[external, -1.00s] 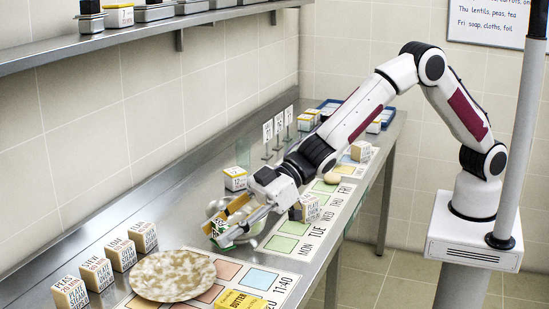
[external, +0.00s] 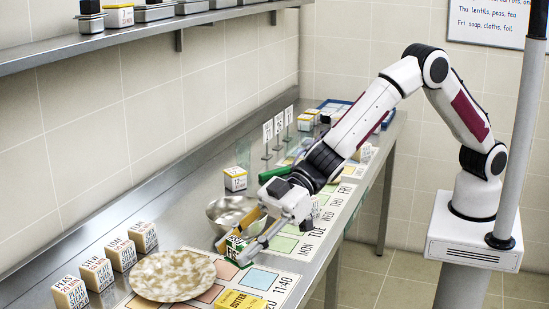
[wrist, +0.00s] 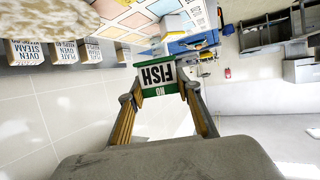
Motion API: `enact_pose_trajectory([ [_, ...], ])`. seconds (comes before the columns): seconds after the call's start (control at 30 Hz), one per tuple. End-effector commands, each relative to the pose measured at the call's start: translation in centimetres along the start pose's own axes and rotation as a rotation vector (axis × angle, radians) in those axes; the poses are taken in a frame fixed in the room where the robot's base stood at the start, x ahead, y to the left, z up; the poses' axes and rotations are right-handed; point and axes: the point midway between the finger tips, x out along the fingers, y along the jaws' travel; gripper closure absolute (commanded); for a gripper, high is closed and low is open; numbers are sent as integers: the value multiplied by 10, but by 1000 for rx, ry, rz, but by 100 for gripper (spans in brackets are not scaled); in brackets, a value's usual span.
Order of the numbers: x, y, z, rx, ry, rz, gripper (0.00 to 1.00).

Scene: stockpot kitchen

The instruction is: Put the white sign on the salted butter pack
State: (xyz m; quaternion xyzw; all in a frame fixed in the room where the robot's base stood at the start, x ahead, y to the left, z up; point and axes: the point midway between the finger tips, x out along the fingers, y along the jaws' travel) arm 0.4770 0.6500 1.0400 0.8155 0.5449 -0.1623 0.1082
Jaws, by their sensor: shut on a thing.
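My gripper (external: 240,244) is shut on a white sign (external: 232,246) with green edges. In the external view the sign is held in front of the metal bowl and above the mat side of the counter. A yellow pack marked "BUTTER" (external: 240,301) lies at the bottom edge of the external view, partly cut off. Whether it is the salted one cannot be read.
A speckled round plate (external: 172,275) lies left of the butter pack, over the colored mat. A metal bowl (external: 230,212) stands behind my gripper. Several lettered blocks (external: 97,272) line the left. Small signs on stands (external: 278,128) are farther back. A second mat (external: 290,244) lies right.

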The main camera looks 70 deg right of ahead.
Motion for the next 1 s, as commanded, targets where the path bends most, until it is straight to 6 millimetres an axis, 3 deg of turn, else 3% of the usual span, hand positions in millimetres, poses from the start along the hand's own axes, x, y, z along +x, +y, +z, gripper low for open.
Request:
enact_pose_trajectory([
  [0.4, 2, 0, 4, 0, -1, 0, 86],
  [0.8, 19, 0, 48, 1, -2, 1, 86],
  [1.0, 24, 0, 58, 0, 0, 1, 86],
])
